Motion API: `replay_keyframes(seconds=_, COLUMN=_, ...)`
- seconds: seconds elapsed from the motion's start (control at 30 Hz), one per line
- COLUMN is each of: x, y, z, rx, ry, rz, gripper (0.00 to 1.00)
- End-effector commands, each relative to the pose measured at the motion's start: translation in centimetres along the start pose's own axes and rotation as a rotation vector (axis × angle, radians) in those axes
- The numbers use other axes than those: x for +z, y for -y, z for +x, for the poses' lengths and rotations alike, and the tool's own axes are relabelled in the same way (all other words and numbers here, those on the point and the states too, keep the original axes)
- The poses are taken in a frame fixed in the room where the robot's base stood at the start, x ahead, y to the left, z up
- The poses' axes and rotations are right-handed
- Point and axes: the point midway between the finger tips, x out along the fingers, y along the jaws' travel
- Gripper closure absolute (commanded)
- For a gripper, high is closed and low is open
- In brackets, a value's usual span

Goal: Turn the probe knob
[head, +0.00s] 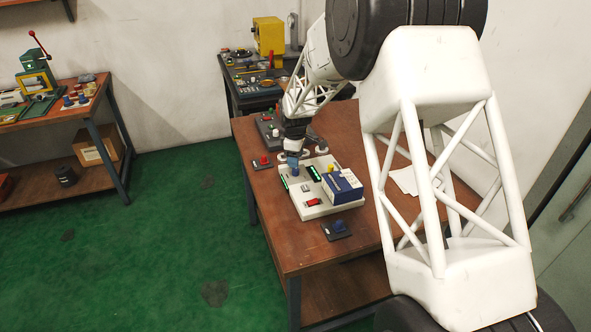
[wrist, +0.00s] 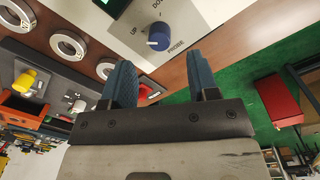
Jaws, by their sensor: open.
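The probe knob (wrist: 159,36) is a blue round knob with a white pointer mark, on a white panel lettered UP, DOWN and PROBE. In the wrist view it appears just beyond my fingertips, between their two lines. My gripper (wrist: 162,66) has two blue ribbed fingers, spread apart with nothing between them; they look clear of the knob. In the head view my gripper (head: 293,164) is over the left back corner of the white tester (head: 318,212), and the knob cannot be made out there.
The tester carries green displays, a red switch (head: 313,202) and a blue box (head: 342,185). Steel rings (wrist: 68,44) lie nearby on the brown bench (head: 283,236). A red-button box (head: 262,162) sits left of the tester, a dark block with a blue top (head: 336,230) in front.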

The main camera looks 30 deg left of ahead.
Motion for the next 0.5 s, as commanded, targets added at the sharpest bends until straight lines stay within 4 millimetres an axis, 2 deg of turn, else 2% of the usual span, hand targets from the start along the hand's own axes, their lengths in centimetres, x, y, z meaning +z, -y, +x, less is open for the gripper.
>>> replay_keyframes(seconds=0.3, x=0.0, y=0.0, z=3.9, rx=0.0, ry=0.0, rz=0.0, gripper=0.45)
replay_keyframes(seconds=0.5, x=0.0, y=0.0, z=5.3, rx=0.0, ry=0.0, rz=0.0, gripper=0.45)
